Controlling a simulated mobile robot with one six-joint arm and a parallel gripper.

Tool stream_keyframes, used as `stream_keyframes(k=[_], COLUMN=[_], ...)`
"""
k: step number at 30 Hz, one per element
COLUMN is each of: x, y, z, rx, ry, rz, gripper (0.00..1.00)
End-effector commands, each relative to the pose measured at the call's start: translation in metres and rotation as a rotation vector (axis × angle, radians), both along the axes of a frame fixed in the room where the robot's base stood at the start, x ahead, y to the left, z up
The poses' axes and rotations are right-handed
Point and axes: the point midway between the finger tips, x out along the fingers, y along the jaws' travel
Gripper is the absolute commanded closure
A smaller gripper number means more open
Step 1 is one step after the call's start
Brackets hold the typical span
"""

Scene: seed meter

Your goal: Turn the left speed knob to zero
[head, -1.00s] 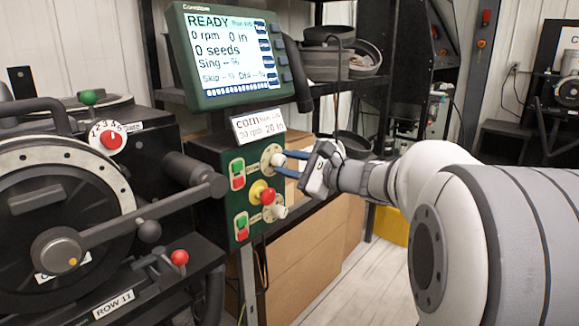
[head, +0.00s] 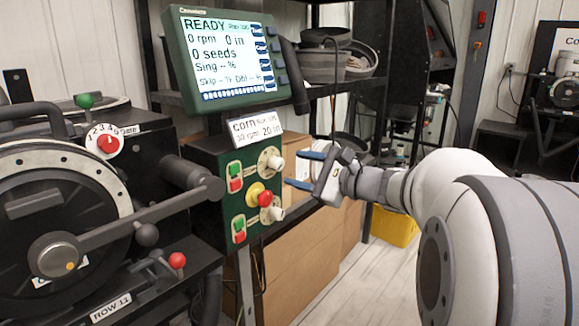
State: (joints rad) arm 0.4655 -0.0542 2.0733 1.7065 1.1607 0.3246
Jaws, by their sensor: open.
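A green control panel (head: 238,178) carries two pale round speed knobs, an upper one (head: 273,162) and a lower one (head: 276,211). Their labels are too small to read, so I cannot tell which is the left one. The pointer direction of each knob is also unclear. My gripper (head: 294,169) is open, with its two blue fingers spread, and empty. It is just right of the upper knob, apart from it, with its fingers pointing left toward the panel.
A red mushroom button (head: 265,199) sits between the knobs, with green and red push buttons to their left. Above, a display (head: 226,54) reads READY and 0 rpm. A metering machine (head: 70,200) stands at left. Cardboard boxes (head: 300,255) are below and behind.

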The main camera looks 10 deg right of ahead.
Motion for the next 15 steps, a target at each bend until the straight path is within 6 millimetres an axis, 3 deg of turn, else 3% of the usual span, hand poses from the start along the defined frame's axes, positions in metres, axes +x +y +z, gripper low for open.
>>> stream_keyframes(k=[6, 15], x=[-0.023, -0.029], y=[-0.019, -0.023], z=[0.002, 0.002], rx=[-0.001, -0.001], ry=[0.0, 0.001], rz=[-0.002, 0.001], gripper=[0.5, 0.5])
